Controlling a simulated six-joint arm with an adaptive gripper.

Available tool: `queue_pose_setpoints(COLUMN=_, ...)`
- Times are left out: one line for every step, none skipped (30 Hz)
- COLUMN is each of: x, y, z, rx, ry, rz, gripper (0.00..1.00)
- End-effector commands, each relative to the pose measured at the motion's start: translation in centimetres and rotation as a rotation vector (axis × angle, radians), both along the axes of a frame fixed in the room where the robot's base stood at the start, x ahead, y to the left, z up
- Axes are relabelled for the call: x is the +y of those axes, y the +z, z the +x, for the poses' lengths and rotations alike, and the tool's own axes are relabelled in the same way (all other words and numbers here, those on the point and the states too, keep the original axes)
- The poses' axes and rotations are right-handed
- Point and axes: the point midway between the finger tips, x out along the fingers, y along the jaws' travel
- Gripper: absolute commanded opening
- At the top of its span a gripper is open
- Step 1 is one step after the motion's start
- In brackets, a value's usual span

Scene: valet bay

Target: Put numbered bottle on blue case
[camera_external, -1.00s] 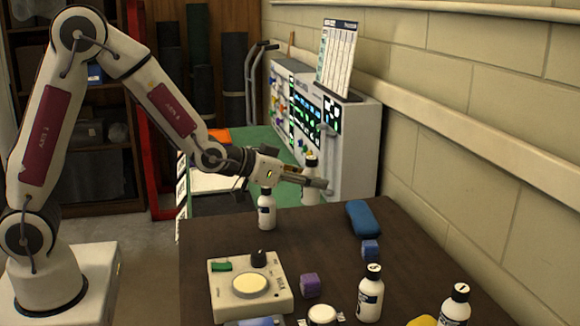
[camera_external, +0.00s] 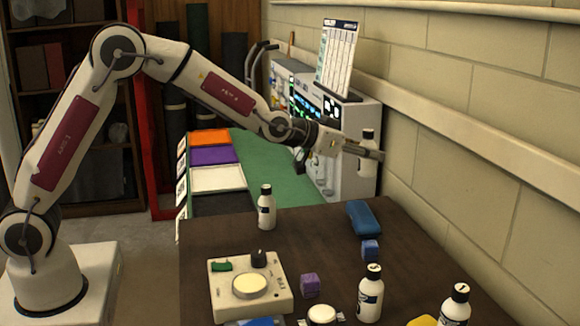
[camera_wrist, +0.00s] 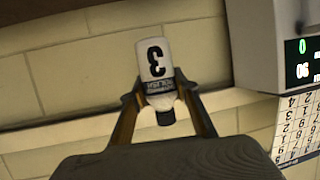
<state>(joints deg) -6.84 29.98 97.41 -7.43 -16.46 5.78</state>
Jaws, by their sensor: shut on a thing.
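My gripper (camera_external: 372,152) is shut on a white bottle (camera_external: 367,164) with a dark cap, held upright in the air.
Other white bottles stand on the brown table (camera_external: 215,235): one at the back (camera_external: 266,212), two at the front right (camera_external: 370,298). A dial box (camera_external: 222,292), a purple cube (camera_external: 310,285) and a blue cube (camera_external: 370,250) are there too. The block wall (camera_external: 480,150) is close on the right.

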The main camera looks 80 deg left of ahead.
Motion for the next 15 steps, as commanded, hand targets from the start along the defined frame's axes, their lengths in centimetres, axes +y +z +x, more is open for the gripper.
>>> queue_pose_setpoints(x=-0.01, y=0.42, z=0.21, rx=0.000, ry=-0.001, rz=0.001, gripper=0.05)
queue_pose_setpoints(x=-0.03, y=0.30, z=0.18, rx=0.007, ry=-0.003, rz=0.000, gripper=0.05)
queue_pose_setpoints(x=-0.05, y=0.24, z=0.17, rx=0.011, ry=-0.004, rz=0.000, gripper=0.05)
queue_pose_setpoints(x=-0.07, y=0.09, z=0.10, rx=0.016, ry=-0.004, rz=0.000, gripper=0.05)
queue_pose_setpoints(x=-0.08, y=-0.01, z=0.05, rx=0.020, ry=-0.005, rz=0.000, gripper=0.05)
queue_pose_setpoints(x=-0.10, y=-0.10, z=0.02, rx=0.023, ry=-0.006, rz=0.000, gripper=0.05)
queue_pose_setpoints(x=-0.10, y=-0.13, z=0.00, rx=0.025, ry=-0.006, rz=0.001, gripper=0.05)
queue_pose_setpoints(x=-0.10, y=-0.15, z=-0.01, rx=0.025, ry=-0.006, rz=0.001, gripper=0.05)
queue_pose_setpoints(x=-0.10, y=-0.14, z=-0.01, rx=0.026, ry=-0.007, rz=0.002, gripper=0.05)
queue_pose_setpoints(x=-0.10, y=-0.13, z=0.00, rx=0.026, ry=-0.007, rz=0.002, gripper=0.05)
queue_pose_setpoints(x=-0.10, y=-0.14, z=-0.01, rx=0.026, ry=-0.007, rz=0.002, gripper=0.05)
queue_pose_setpoints(x=-0.10, y=-0.13, z=0.00, rx=0.026, ry=-0.007, rz=0.002, gripper=0.05)
queue_pose_setpoints(x=-0.10, y=-0.13, z=-0.01, rx=0.026, ry=-0.007, rz=0.002, gripper=0.05)
queue_pose_setpoints(x=-0.10, y=-0.13, z=-0.01, rx=0.025, ry=-0.007, rz=0.002, gripper=0.05)
queue_pose_setpoints(x=-0.10, y=-0.14, z=-0.01, rx=0.025, ry=-0.007, rz=0.002, gripper=0.05)
